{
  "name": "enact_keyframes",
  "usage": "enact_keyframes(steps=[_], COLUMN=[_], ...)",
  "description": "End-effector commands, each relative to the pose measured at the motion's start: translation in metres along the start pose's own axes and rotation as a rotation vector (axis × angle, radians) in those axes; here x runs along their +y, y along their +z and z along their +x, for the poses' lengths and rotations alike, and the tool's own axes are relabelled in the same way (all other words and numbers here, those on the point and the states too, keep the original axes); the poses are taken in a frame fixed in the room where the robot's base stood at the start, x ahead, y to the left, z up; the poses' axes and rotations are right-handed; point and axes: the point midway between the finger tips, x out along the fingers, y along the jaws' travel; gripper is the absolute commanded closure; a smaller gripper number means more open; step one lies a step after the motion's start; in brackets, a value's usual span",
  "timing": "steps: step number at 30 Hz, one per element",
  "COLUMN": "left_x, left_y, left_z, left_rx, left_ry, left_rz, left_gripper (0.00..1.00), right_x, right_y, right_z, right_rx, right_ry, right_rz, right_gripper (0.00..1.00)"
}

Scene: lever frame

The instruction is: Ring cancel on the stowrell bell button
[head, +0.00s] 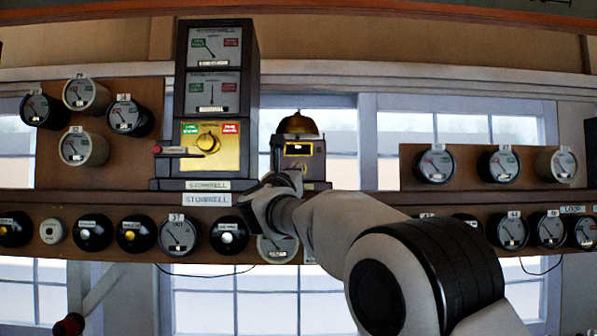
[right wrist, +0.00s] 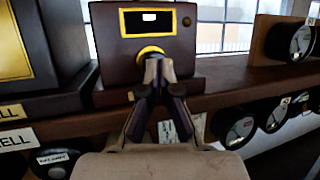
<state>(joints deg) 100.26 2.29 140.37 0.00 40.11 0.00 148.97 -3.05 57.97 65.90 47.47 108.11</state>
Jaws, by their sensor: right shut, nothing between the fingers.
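The Stowrell bell is a dark wooden box (head: 306,160) with a brass dome (head: 298,123) on top, standing on the shelf right of the tall Stowrell instrument (head: 211,110). In the right wrist view the box front (right wrist: 192,48) has a yellow-framed dark window (right wrist: 148,21). Below it is a yellow ring (right wrist: 149,51), partly hidden by my fingers; the button inside is hidden. My right gripper (right wrist: 158,66) is shut and empty, its tips in front of the ring. I cannot tell whether they touch. In the head view my right gripper (head: 276,181) covers the box's lower left. My left gripper is not in view.
The shelf edge (right wrist: 60,126) runs below the bell, with a row of round dials and plungers (head: 178,235) under it. More dials (head: 433,163) stand to the right.

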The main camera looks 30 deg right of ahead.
Motion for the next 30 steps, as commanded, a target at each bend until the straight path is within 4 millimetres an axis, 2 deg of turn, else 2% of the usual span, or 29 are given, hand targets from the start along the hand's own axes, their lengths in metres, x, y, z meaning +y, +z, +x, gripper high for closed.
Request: enact_keyframes(steps=[13, 22, 30], left_x=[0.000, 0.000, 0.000], left_y=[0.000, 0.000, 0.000], left_z=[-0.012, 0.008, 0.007], left_rx=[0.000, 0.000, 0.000], left_ry=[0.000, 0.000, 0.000], left_rz=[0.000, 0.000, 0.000], left_gripper=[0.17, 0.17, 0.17], right_x=[0.005, 0.001, 0.000], right_y=[-0.004, -0.004, 0.000], right_z=[0.016, 0.001, 0.000], right_rx=[0.001, -0.002, 0.000], right_ry=[0.000, 0.001, 0.001], right_rz=[0.000, 0.001, 0.000], right_gripper=[1.00, 1.00, 1.00])
